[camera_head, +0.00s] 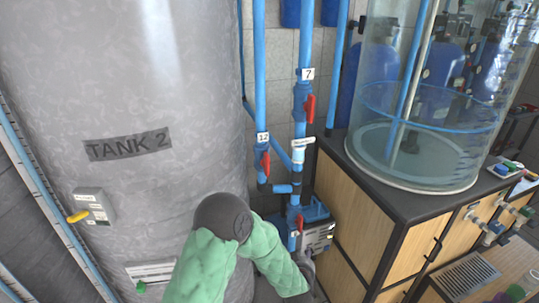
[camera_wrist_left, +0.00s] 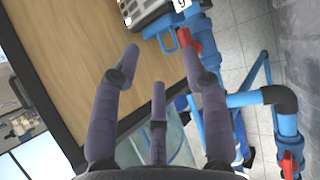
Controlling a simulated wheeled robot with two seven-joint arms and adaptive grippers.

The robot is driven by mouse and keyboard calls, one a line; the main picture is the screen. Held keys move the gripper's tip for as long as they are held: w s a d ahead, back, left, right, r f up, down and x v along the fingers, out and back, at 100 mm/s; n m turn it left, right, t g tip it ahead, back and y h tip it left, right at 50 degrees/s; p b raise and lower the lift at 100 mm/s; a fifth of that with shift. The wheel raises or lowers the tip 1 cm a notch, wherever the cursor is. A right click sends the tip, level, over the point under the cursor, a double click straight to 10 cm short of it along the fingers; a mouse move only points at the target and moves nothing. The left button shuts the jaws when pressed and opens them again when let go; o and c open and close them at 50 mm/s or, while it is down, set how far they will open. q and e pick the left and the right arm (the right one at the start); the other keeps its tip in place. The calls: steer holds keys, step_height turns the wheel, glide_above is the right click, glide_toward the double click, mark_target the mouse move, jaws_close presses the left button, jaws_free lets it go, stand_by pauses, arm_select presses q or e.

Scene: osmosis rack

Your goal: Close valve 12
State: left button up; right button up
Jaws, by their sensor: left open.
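Valve 12 (camera_head: 264,155) is a blue valve on a vertical blue pipe beside Tank 2, with a white 12 label. Its red handle (camera_head: 265,163) hangs roughly parallel to the pipe. My left gripper (camera_head: 307,262) is below and right of valve 12 in the head view, partly hidden by my green-sleeved arm. In the left wrist view its purple-grey fingers (camera_wrist_left: 158,62) are spread and empty. A red handle (camera_wrist_left: 192,38) by a 9 label shows behind one finger. Another red handle (camera_wrist_left: 289,165) sits at lower right; its label is not visible. My right gripper is not seen.
Tank 2 (camera_head: 130,100) stands close at the left. Valve 7 (camera_head: 309,105) is on the neighbouring pipe. A pump unit (camera_head: 320,236) sits low beside my gripper. A wooden cabinet (camera_head: 360,215) carrying a clear tank (camera_head: 415,165) borders the right.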

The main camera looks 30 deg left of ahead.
arm_select(q)
steer(key=w+a+r+n+t+y+p, duration=0.1)
steer(key=a+r+y, duration=0.1)
steer(key=r, duration=0.5)
steer(key=w+a+r+n+t+y+p, duration=0.1)
steer(key=a+r+y, duration=0.1)
steer(key=r, duration=0.6)
steer(key=n+g+y+p, duration=0.2)
steer(key=n+y+p, duration=0.15)
steer(key=y, duration=0.25)
glide_toward(267, 165)
steer(key=b+x, duration=0.2)
steer(key=x, duration=0.8)
steer(key=shift+w+d, duration=0.3)
steer(key=shift+f, duration=0.1)
jaws_close()
